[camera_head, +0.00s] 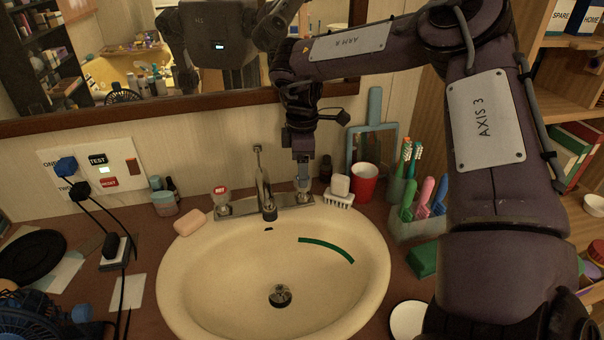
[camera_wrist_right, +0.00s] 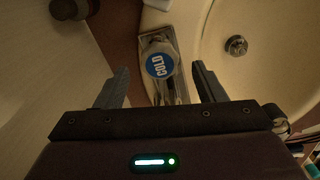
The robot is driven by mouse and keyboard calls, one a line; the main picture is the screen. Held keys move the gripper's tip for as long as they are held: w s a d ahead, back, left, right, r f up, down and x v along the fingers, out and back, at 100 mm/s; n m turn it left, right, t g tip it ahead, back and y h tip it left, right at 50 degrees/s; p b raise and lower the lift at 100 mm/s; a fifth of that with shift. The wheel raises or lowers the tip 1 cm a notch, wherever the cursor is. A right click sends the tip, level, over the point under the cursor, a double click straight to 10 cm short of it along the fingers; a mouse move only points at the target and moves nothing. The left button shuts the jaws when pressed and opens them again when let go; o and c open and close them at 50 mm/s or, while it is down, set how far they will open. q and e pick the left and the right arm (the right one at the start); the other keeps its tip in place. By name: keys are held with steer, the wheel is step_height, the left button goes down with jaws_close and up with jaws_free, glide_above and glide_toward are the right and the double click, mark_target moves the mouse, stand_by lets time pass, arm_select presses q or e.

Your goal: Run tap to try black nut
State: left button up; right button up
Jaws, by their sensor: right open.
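The cold tap knob (camera_head: 303,184), with a blue "COLD" cap in the right wrist view (camera_wrist_right: 160,65), stands at the right end of the metal faucet base. My right gripper (camera_head: 302,170) is above it, pointing down. In the wrist view its open fingers (camera_wrist_right: 160,78) are on either side of the knob, with gaps visible. The spout (camera_head: 264,188) stands mid-base over the cream basin (camera_head: 215,270). The red-capped hot knob (camera_head: 221,195) is at left. A metal drain fitting (camera_head: 280,296) sits in the basin. I cannot pick out a black nut. My left gripper is not in view.
Soap (camera_head: 190,222) lies on the left rim. A green curved strip (camera_head: 327,246) shows in the basin. A mirror (camera_head: 120,60) hangs behind.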

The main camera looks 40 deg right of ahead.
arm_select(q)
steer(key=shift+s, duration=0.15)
arm_select(e)
steer(key=shift+f, duration=1.1)
steer(key=c, duration=1)
steer(key=shift+o, duration=0.2)
